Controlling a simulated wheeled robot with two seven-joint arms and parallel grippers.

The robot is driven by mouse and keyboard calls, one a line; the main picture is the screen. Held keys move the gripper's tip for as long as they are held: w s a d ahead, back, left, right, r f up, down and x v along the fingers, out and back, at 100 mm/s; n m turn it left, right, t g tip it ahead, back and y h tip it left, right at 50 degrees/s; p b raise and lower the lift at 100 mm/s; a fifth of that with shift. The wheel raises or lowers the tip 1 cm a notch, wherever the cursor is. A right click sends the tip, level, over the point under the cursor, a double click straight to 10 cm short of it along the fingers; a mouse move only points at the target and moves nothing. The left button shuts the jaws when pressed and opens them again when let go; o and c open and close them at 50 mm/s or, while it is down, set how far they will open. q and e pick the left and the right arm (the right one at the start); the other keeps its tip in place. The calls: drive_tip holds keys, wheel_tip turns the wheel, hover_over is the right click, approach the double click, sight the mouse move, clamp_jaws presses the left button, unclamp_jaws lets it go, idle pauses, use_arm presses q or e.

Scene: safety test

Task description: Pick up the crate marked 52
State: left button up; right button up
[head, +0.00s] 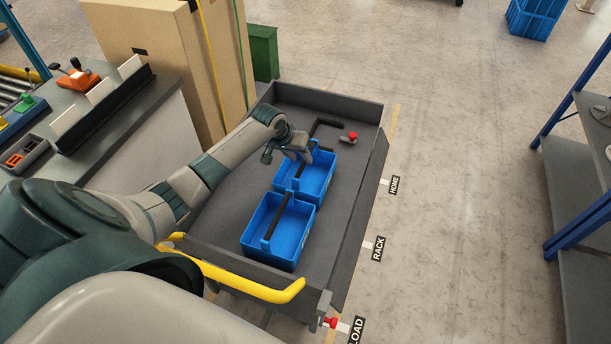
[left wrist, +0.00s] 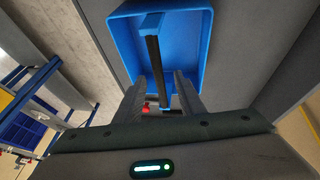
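Two blue open crates stand in a grey cart, a near crate (head: 258,252) and a far crate (head: 324,180). Each has a bar handle across its top. I cannot read a number on either crate, so I cannot tell which is 52. In the left wrist view, the blue crate (left wrist: 190,50) has a dark handle (left wrist: 154,55). The two fingers of my left gripper (left wrist: 172,92) are apart, one on each side of the handle's line; contact cannot be told. My right gripper is out of view.
The grey cart (head: 345,235) has low walls and a yellow rail (head: 255,288). A red button (head: 349,137) and a black bar (head: 326,122) are at its far end. Tall cardboard boxes (head: 165,60) stand left, a shelf (head: 575,190) right. Floor between cart and shelf is clear.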

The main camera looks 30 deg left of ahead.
sight(305, 162)
use_arm(q)
drive_tip(key=shift+w+p+x, duration=0.15)
drive_tip(key=shift+p+x, duration=0.15)
drive_tip(key=shift+x, duration=0.65)
drive_tip(key=shift+w+p+x, duration=0.15)
drive_tip(key=shift+p+x, duration=0.15)
drive_tip(key=shift+x, duration=0.6)
drive_tip(key=shift+w+d+f, duration=0.1)
drive_tip(key=shift+w+f, duration=0.1)
drive_tip(key=shift+f, duration=0.25)
drive_tip(key=shift+f, duration=0.2)
clamp_jaws()
idle(0.8)
